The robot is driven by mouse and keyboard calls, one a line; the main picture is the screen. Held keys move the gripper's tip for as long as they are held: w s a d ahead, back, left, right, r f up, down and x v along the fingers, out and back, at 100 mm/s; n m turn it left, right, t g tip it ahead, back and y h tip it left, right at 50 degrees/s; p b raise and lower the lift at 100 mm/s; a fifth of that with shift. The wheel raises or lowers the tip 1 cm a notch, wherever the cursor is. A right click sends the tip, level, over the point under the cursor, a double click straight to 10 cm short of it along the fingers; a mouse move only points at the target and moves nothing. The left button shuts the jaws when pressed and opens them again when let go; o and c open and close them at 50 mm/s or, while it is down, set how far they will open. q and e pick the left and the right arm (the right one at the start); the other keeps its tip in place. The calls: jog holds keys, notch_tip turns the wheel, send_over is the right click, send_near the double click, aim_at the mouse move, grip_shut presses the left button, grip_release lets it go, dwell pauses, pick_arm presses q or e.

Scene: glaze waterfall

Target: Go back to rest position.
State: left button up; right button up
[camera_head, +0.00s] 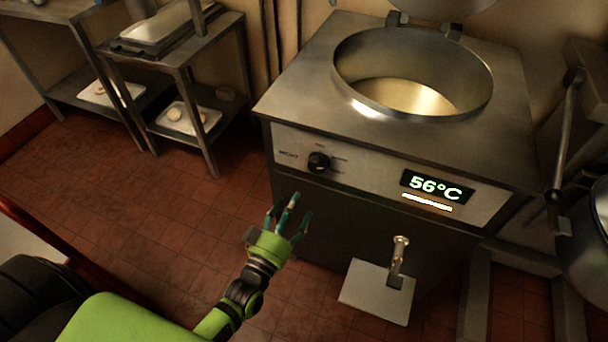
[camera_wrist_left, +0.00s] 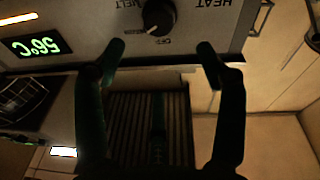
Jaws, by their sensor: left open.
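My left gripper (camera_head: 288,217) is open and empty in the head view, in front of the steel kettle unit (camera_head: 335,98) and below its black knob (camera_head: 318,162). In the left wrist view, its two dark fingers (camera_wrist_left: 160,50) are spread apart. The knob (camera_wrist_left: 158,16) shows there beyond the fingertips, between them and apart from them. Lettering around it includes HEAT and OFF. The lit display (camera_head: 437,187) reads 56°C and also shows in the left wrist view (camera_wrist_left: 35,45). My right gripper is in neither view.
The kettle's round opening (camera_head: 412,70) is uncovered, with pale yellow contents. A spout over a square steel plate (camera_head: 376,291) sticks out low at the unit's front. Steel shelves (camera_head: 190,60) with trays stand at the back left. The red tiled floor (camera_head: 130,200) is clear left of the gripper.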

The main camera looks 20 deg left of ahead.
pick_arm(q)
jog(key=s+f+m+g, duration=0.1)
jog(key=s+f+g, duration=0.35)
jog(key=f, duration=0.75)
jog(key=s+f+m+g, duration=0.2)
jog(key=s+f+g, duration=0.25)
jog(key=f, duration=0.85)
jog(key=s+a+f+g, duration=0.1)
jog(key=s+f+g, duration=0.2)
jog(key=s, duration=0.6)
jog(key=s+a+f+m+g+y, duration=0.1)
jog(key=s+a+f+g, duration=0.1)
jog(key=s+f, duration=0.5)
jog(key=s+a+f+m+g+y, duration=0.1)
jog(key=s+f+g, duration=0.3)
jog(key=s, duration=0.7)
jog(key=shift+s+a+f, duration=0.15)
jog(key=shift+a+f, duration=0.25)
jog(key=shift+f, duration=0.35)
